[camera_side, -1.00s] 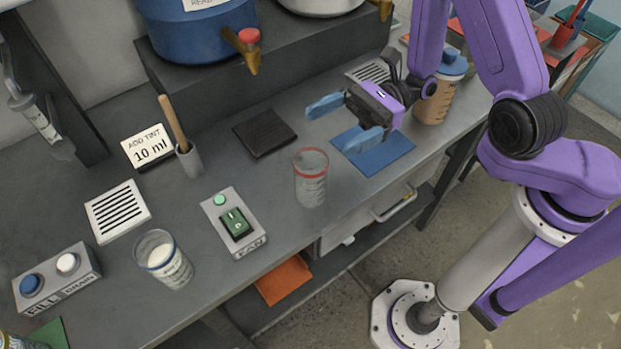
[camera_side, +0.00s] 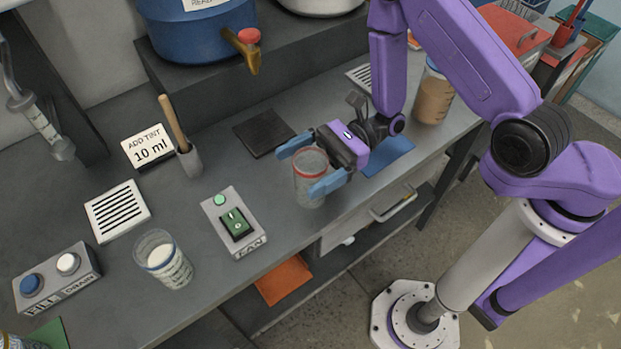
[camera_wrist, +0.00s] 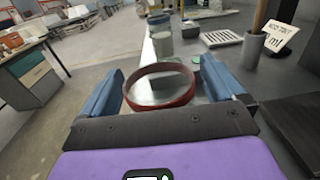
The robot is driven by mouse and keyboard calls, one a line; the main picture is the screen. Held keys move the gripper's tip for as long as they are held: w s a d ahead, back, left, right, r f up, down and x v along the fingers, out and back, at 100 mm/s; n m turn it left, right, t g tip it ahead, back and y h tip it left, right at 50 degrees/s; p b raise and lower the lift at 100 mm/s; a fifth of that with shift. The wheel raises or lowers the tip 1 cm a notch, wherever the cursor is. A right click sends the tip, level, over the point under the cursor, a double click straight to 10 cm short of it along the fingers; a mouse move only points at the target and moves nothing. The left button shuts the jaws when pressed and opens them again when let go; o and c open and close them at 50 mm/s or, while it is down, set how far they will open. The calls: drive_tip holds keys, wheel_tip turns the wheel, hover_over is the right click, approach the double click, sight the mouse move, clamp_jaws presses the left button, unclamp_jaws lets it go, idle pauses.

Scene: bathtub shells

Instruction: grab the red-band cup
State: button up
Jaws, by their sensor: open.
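The red-band cup (camera_side: 309,188) is a clear cup with a red band at its rim. It stands upright on the grey bench near its front edge. My gripper (camera_side: 306,170) is open with its blue fingers on either side of the cup. In the wrist view, the cup's red rim (camera_wrist: 160,84) lies between the two fingers of my gripper (camera_wrist: 162,88), with a gap showing on both sides.
Left of the cup are a fan switch box (camera_side: 235,222) and a second clear cup (camera_side: 162,259) with white contents. A dark square pad (camera_side: 264,132) lies behind. A blue mat (camera_side: 391,156) and a brown-filled jar (camera_side: 433,97) are to the right.

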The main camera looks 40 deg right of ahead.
drive_tip(key=shift+a, duration=0.45)
drive_tip(key=c, duration=1.3)
drive_tip(key=shift+r, duration=0.15)
